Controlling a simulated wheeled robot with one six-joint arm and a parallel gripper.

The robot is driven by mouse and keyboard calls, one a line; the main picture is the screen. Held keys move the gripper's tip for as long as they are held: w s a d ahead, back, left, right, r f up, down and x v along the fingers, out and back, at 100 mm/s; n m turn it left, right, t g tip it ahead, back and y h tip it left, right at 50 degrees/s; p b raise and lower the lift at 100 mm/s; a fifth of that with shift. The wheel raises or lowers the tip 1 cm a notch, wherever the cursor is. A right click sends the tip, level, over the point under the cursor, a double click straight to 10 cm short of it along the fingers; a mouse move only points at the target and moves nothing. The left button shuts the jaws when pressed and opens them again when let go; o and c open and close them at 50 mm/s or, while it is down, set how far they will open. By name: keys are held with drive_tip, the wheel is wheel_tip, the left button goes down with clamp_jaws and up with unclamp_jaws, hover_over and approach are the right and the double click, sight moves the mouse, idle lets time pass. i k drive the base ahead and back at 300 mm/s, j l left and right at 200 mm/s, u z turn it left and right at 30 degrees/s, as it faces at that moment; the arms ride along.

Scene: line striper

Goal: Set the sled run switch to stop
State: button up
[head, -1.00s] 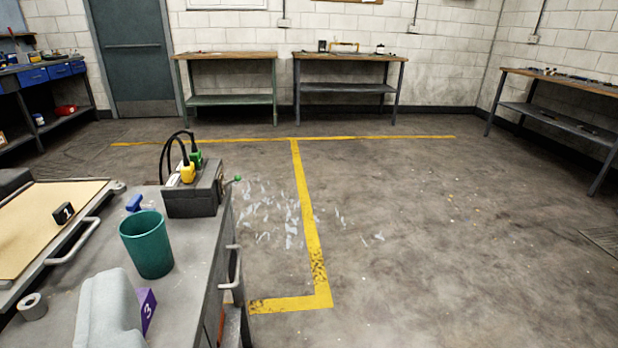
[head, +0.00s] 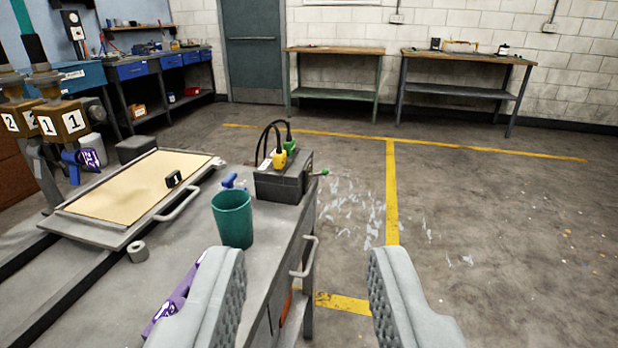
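My gripper (head: 304,260) is open and empty, its two grey ribbed fingers apart at the bottom of the view. A dark control box (head: 284,182) stands on the cart top ahead of the gripper, with yellow and green plugs and black cables. A small green-tipped lever (head: 323,172) sticks out of its right side. I cannot tell whether this is the sled run switch, and no stop marking is readable. The sled (head: 110,215) is a tan-topped plate with a grey frame and handle, on dark rails at left. A black block marked 1 (head: 173,180) sits on it.
A green cup (head: 232,219) stands in front of the box. A grey roll (head: 137,251) lies left of it. A purple piece (head: 168,306) is partly hidden by the left finger. Brown blocks marked 1 and 2 (head: 60,122) stand at far left.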

sight(324, 171)
drive_tip(key=l+u, duration=0.15)
drive_tip(key=l, duration=0.55)
drive_tip(key=i+l+u, duration=0.15)
drive_tip(key=l, duration=0.3)
drive_tip(key=l+u, duration=0.1)
drive_tip(key=l, duration=0.4)
drive_tip(key=i+l+u, duration=0.15)
drive_tip(key=i, duration=0.3)
drive_tip(key=i+l+u, duration=0.15)
drive_tip(key=i, duration=0.25)
